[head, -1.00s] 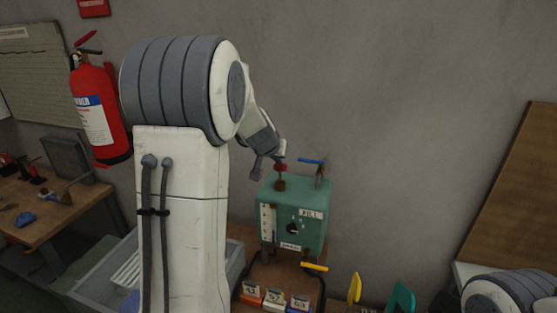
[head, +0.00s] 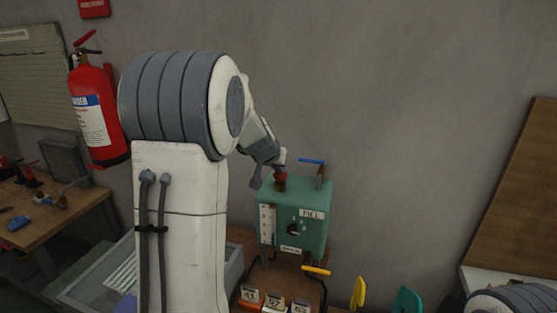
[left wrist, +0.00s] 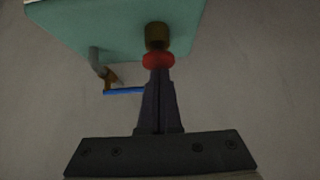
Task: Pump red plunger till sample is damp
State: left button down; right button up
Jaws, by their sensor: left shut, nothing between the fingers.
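The red plunger knob (head: 281,176) sits low, just above a brass collar on top of the green box (head: 312,213). My left gripper (head: 280,167) is over the knob, pointing down. In the left wrist view, my left gripper (left wrist: 160,76) has its dark fingers together, with the tips at the red knob (left wrist: 158,60). Nothing shows between the fingers. Numbered blocks (head: 273,304) stand in front of the box; I cannot tell which thing is the sample or whether it is damp. My right gripper is not in view.
A blue-handled valve (head: 312,161) stands on the box, right of the plunger. A yellow lever (head: 316,270) is below its front. A grey tray (head: 100,268) lies left, behind my arm. Yellow (head: 358,292) and teal (head: 407,299) upright pieces stand at the lower right.

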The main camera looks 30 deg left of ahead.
aim_at(278, 177)
pick_arm(q)
notch_tip(278, 177, up, 5)
jog(key=p, duration=0.4)
jog(key=b+v, duration=0.2)
jog(key=v, duration=0.7)
jog(key=shift+s+f, duration=0.2)
jog(key=shift+s, duration=0.2)
